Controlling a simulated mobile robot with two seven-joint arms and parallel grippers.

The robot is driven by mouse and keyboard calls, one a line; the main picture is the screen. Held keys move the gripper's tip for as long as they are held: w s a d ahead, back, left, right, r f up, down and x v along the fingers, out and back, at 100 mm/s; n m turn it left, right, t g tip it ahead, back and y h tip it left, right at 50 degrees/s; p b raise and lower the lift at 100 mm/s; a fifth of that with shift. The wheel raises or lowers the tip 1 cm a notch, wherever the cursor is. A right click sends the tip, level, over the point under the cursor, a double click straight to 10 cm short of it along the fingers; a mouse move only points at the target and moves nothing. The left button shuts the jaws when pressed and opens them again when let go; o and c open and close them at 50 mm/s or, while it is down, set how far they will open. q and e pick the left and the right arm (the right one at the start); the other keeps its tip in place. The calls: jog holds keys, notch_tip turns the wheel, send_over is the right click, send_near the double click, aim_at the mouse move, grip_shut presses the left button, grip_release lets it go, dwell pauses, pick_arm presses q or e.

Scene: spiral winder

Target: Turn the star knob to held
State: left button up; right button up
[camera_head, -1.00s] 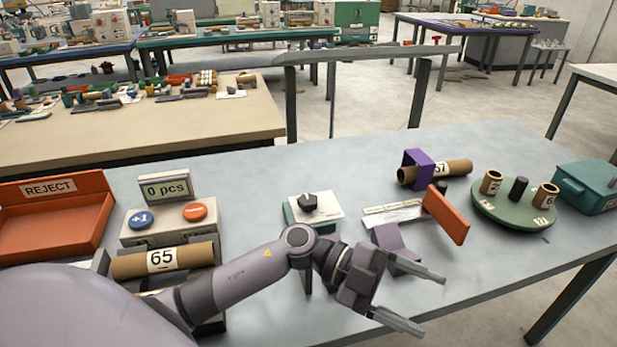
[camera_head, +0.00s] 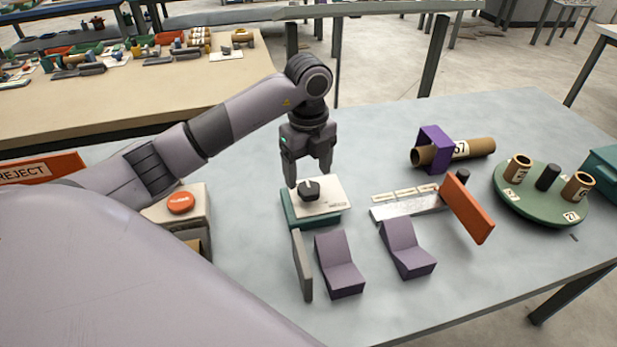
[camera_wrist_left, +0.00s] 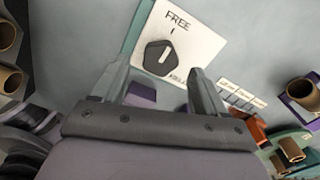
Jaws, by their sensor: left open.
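The black star knob (camera_head: 309,191) sits on a white plate (camera_head: 331,204) on top of a green box (camera_head: 290,208). In the left wrist view the knob (camera_wrist_left: 158,58) has a pale line on it pointing roughly toward the word FREE. A second, partly covered label shows at the plate's lower edge. My left gripper (camera_head: 308,176) is open and points down just above the knob. In the left wrist view its fingertips (camera_wrist_left: 158,73) lie to either side of the knob, with nothing between them; contact cannot be told. My right gripper is out of view.
Two purple angled supports (camera_head: 339,266) and an upright grey plate (camera_head: 302,265) stand in front of the box. An orange plate (camera_head: 467,210), a purple bracket (camera_head: 434,134) around a cardboard tube, and a green turntable (camera_head: 530,212) are to the right.

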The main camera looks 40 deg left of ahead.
aim_at(309, 187)
pick_arm(q)
jog(key=shift+f, duration=1.8)
jog(key=shift+c, duration=0.3)
jog(key=c, duration=1)
